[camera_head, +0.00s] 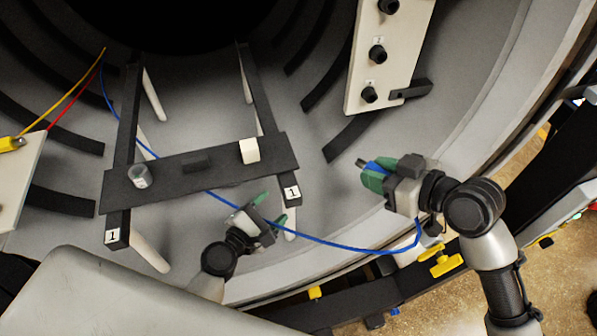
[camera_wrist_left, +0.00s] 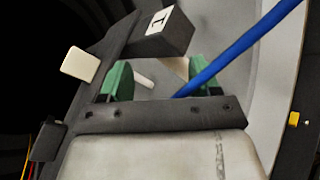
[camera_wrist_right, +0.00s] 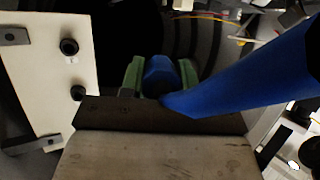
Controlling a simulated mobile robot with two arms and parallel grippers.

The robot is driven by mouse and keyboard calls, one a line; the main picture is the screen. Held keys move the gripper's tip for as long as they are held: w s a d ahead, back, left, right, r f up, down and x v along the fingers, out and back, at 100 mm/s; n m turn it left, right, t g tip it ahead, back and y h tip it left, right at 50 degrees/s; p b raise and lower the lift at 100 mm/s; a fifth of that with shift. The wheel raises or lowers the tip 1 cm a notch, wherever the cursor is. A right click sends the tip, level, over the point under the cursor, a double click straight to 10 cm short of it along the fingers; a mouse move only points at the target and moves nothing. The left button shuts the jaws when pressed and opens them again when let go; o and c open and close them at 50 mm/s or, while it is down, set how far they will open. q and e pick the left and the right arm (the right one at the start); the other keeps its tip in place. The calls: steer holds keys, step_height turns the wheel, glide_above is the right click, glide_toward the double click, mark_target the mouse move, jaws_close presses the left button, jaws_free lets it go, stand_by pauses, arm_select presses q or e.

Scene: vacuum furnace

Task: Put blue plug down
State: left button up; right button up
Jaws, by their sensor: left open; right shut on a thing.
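The blue plug (camera_head: 374,168) is held between the green fingers of my right gripper (camera_head: 372,176), which is shut on it. It also shows in the right wrist view (camera_wrist_right: 160,74). Its blue cable (camera_head: 330,243) hangs from the right gripper, runs left beneath the dark crossbar and up toward the upper left. My left gripper (camera_head: 270,208) is open and empty, just below the right end of the crossbar. In the left wrist view the cable (camera_wrist_left: 240,50) passes close to the right green finger; I cannot tell whether they touch.
The dark crossbar (camera_head: 225,167) lies across two rails and carries a white block (camera_head: 249,151) and a clear cylinder (camera_head: 139,176). A white panel with several black sockets (camera_head: 377,54) stands at upper right. Another white panel (camera_head: 20,180) with a yellow plug (camera_head: 12,143) is at left.

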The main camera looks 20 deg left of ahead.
arm_select(q)
step_height(320, 180, up, 7)
steer(key=n+t, duration=0.2)
steer(key=m+g+h, duration=0.6)
steer(key=m+g, duration=0.1)
steer(key=m, duration=1)
glide_toward(359, 163)
steer(key=shift+m, duration=0.3)
steer(key=x, duration=0.9)
steer(key=shift+w+d, duration=0.25)
steer(key=shift+c, duration=0.2)
steer(key=c, duration=1)
steer(key=shift+o, duration=0.2)
arm_select(e)
steer(key=o, duration=1)
